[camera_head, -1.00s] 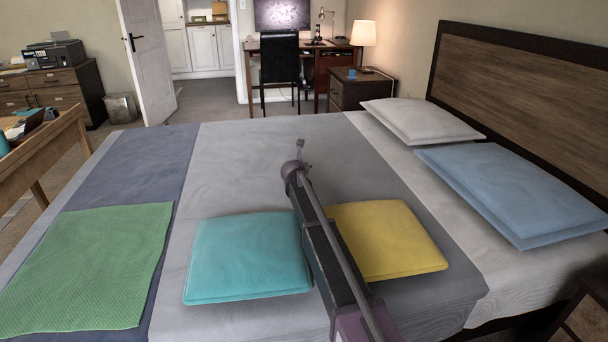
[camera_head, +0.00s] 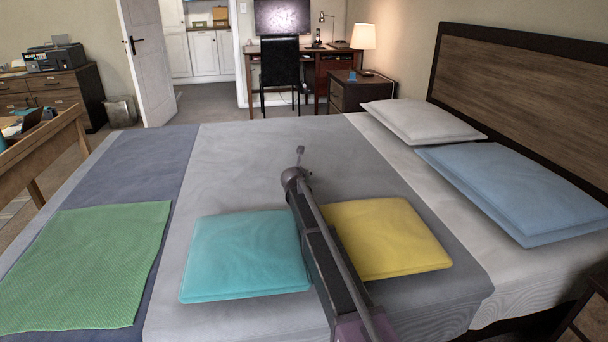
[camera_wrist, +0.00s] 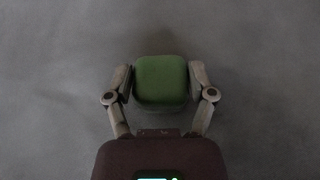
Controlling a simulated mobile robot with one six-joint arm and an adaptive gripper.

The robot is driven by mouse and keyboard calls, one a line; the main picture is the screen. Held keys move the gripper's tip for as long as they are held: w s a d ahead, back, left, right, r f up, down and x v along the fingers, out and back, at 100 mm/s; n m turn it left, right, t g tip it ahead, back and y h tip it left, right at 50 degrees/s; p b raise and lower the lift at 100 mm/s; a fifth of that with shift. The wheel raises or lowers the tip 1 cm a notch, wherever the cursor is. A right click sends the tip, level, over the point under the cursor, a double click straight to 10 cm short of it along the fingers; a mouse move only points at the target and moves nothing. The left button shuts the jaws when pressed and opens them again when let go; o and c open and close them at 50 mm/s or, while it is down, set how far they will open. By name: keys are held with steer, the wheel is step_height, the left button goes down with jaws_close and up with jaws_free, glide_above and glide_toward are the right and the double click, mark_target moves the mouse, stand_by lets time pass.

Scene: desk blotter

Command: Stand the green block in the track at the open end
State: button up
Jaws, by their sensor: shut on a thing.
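In the wrist view, a green block (camera_wrist: 162,80) with rounded corners sits between the two fingers of my gripper (camera_wrist: 161,84). The fingers are shut on its left and right sides. Behind it is a plain grey surface; the gap between block and surface cannot be judged. In the head view, the end of my arm shows small above the grey bed cover, beyond the teal and yellow cushions. The block cannot be made out there. I cannot make out a track in either view.
A bed with a grey cover (camera_head: 240,160) fills the middle. On it lie a teal cushion (camera_head: 246,255), a yellow cushion (camera_head: 388,238), a green cloth (camera_head: 85,265) and pillows at right. A wooden desk (camera_head: 48,150) stands at left; another desk (camera_head: 330,60) is at the back.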

steer(key=shift+f, duration=0.15)
steer(key=o, duration=1.3)
steer(key=shift+c, duration=0.2)
steer(key=shift+s+r, duration=0.25)
steer(key=shift+r, duration=0.05)
steer(key=p+v, duration=0.4)
steer(key=v, duration=0.6)
steer(key=shift+s+r, duration=0.15)
steer(key=shift+s, duration=0.1)
steer(key=shift+s+r+p, duration=0.15)
steer(key=shift+s+p, duration=0.15)
steer(key=shift+s, duration=0.15)
